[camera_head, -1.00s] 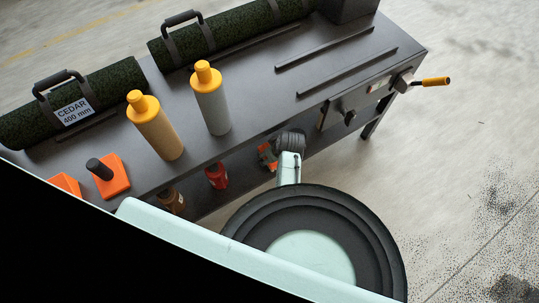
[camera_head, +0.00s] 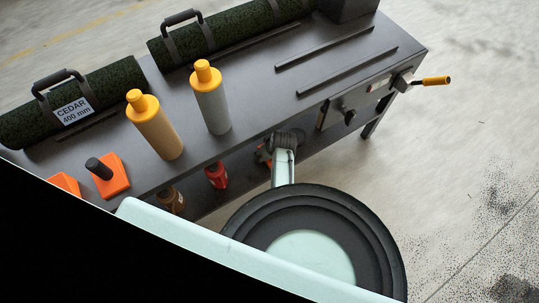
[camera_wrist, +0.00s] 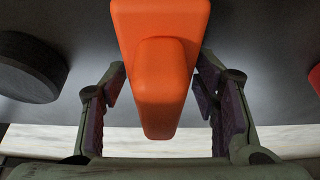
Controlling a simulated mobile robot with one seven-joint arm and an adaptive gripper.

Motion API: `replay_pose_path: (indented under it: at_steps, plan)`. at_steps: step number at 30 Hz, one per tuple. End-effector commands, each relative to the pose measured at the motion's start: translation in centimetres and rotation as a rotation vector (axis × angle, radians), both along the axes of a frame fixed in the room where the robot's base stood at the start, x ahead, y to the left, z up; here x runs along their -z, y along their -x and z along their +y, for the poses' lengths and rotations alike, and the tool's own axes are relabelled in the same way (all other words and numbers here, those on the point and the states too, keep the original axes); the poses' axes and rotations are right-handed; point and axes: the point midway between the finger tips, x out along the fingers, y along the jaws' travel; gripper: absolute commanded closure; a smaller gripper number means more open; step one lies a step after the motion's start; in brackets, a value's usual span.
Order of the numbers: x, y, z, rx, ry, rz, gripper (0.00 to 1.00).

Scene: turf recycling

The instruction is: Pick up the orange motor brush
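In the wrist view, an orange object (camera_wrist: 161,60), which I take to be the orange motor brush, has a wide body and a narrower rounded part facing me. My gripper (camera_wrist: 160,98) is open, with one finger on each side of the narrower part. Gaps show between the finger pads and the orange surface. In the head view, my wrist reaches the lower shelf of the bench, and only a small orange-red patch (camera_head: 262,154) shows beside it. The fingers are hidden there.
The bench top (camera_head: 255,100) stands above the shelf. A dark round object (camera_wrist: 28,68) is left of my gripper. An orange block with a black knob (camera_head: 112,178) is on top.

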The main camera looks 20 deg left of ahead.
Motion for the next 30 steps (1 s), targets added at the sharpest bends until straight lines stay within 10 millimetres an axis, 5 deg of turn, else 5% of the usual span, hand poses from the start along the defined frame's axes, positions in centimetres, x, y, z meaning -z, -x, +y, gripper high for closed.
replay_pose_path:
  at_steps: [19,30]
  plan:
    - [0.0,0.02,-0.01,0.0,0.0,0.0,0.9]
    - [-0.35,-0.06,0.07,0.0,0.0,0.0,0.9]
